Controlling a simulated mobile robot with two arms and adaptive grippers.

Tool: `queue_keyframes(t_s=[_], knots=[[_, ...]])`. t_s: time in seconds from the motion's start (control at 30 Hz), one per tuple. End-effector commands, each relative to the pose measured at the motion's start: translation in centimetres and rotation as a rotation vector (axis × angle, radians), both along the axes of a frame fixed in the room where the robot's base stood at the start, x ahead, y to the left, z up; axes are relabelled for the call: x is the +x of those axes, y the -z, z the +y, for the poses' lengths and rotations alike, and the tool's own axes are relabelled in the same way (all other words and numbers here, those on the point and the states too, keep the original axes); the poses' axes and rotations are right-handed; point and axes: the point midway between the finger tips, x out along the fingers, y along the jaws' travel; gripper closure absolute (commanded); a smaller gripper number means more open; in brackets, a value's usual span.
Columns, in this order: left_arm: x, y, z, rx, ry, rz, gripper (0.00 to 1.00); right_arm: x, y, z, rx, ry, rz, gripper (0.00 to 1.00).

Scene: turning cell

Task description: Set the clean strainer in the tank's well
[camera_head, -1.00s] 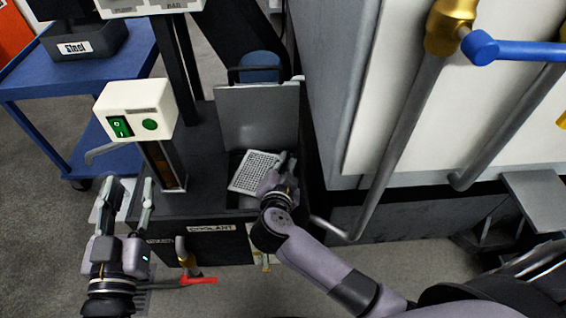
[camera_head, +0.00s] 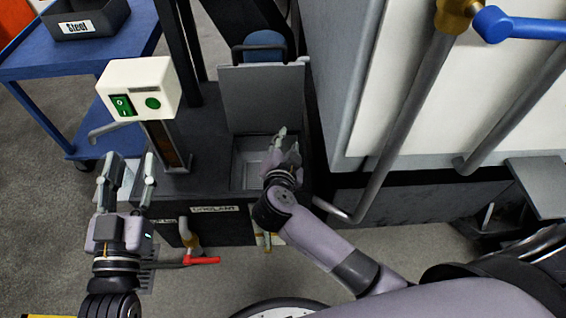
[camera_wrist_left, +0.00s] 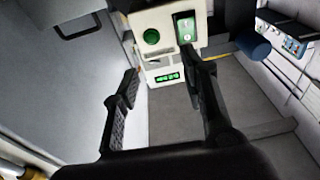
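The coolant tank (camera_head: 214,226) is dark, with its grey lid (camera_head: 262,98) standing open. The well (camera_head: 240,150) is a square grey recess in its top, and a paler patch shows low inside it. The perforated face of the strainer is not clear, and I cannot tell whether the pale patch is the strainer or the well's floor. My right gripper (camera_head: 287,141) is over the right part of the well, hiding it. Its fingers look apart, with no plate visible between them. My left gripper (camera_head: 130,168) is open and empty left of the tank; in the left wrist view its fingers (camera_wrist_left: 160,90) stand apart.
A white switch box (camera_head: 140,87) on a post rises from the tank's left. A red-handled valve (camera_head: 202,261) sticks out at the front. A blue cart (camera_head: 85,62) with a dark bin is at back left. The machine wall (camera_head: 345,120) and pipes close off the right.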

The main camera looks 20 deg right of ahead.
Motion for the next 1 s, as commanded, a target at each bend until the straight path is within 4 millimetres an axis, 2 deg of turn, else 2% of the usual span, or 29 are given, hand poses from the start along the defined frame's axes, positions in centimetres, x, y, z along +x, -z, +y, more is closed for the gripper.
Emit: queue_keyframes(t_s=[0.07, 0.37, 0.7, 1.0], knots=[[-0.1, -0.6, -0.1, -0.009, 0.002, -0.033, 0.60, -0.2, -0.5, 0.2, 0.003, -0.003, -0.001, 0.69], [-0.3, 5.0, 0.9, 0.072, -0.019, 0.287, 0.60, -3.8, -1.9, 1.9, 0.003, -0.004, 0.003, 0.69], [-3.2, 11.0, 2.5, 0.155, -0.041, 0.627, 0.60, -7.8, -3.5, 3.7, 0.003, -0.002, 0.002, 0.69], [-5.5, 13.8, 3.5, 0.194, -0.053, 0.804, 0.60, -10.1, -4.2, 4.8, 0.002, -0.001, 0.001, 0.69]])
